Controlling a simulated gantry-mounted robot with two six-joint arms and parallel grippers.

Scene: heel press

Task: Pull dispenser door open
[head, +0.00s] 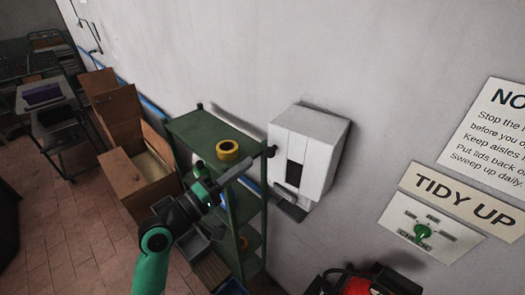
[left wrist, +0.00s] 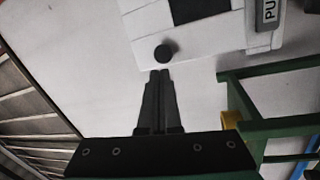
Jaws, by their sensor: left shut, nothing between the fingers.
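The white dispenser (head: 314,137) is fixed to the wall, with a dark window in its front and a grey bar below. Its door looks closed against the body. A small dark round knob (head: 271,151) stands out at the door's left edge; it also shows in the left wrist view (left wrist: 165,54). My left gripper (head: 251,166) is shut and empty, its tips pointing at the knob. In the left wrist view the fingertips (left wrist: 159,74) lie just below the knob; whether they touch it I cannot tell. My right gripper is not in view.
A green shelf (head: 190,124) with a yellow tape roll (head: 228,150) stands close beneath my left arm. A wooden crate (head: 135,180) stands left. A red and black object (head: 365,284) is at bottom right. The wall above the dispenser is clear.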

